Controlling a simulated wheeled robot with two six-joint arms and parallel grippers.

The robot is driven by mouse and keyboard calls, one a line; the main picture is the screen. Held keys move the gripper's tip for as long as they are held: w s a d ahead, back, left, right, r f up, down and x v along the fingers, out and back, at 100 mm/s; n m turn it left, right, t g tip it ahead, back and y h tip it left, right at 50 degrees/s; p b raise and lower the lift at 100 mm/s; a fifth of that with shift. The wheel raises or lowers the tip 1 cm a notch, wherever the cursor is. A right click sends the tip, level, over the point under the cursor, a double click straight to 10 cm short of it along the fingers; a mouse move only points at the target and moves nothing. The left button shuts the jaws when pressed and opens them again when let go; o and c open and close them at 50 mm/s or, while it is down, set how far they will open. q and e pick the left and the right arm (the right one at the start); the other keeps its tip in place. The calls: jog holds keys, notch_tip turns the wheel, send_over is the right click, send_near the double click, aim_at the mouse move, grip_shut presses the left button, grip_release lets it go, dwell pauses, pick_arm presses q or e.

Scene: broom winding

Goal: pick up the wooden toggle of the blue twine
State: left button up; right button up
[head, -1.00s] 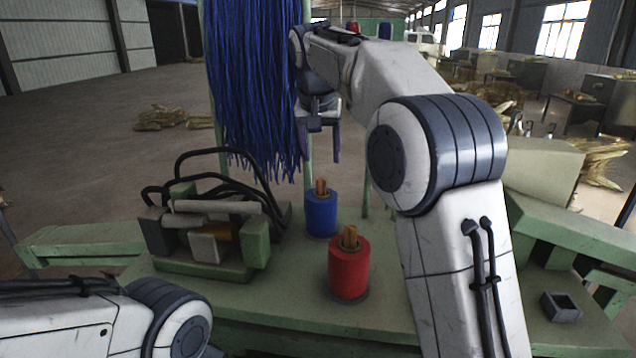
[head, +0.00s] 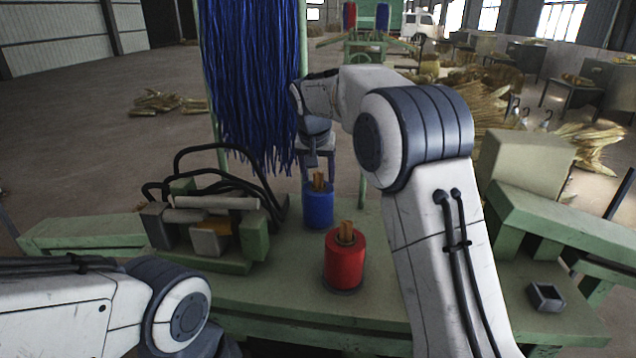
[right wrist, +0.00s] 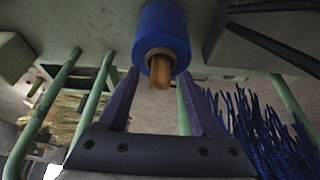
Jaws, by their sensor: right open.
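The blue twine spool (head: 318,206) stands upright on the green table, behind the red spool. Its wooden toggle (head: 319,181) sticks up from its top; it also shows in the right wrist view (right wrist: 160,74). My right gripper (head: 319,170) points down just above the blue spool, open and empty. In the right wrist view its two dark fingers (right wrist: 158,88) are spread to either side of the toggle's line, with gaps visible. I cannot tell how far the fingertips are from the toggle. My left arm enters at lower left; its gripper is out of view.
A red spool (head: 345,262) with its own wooden toggle stands in front. A clamp-like device with black hoses (head: 205,225) is at left. Blue strands (head: 250,90) hang close behind on the left. A small grey open box (head: 545,297) lies at right.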

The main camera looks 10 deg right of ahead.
grip_shut()
jog(key=shift+r, duration=0.15)
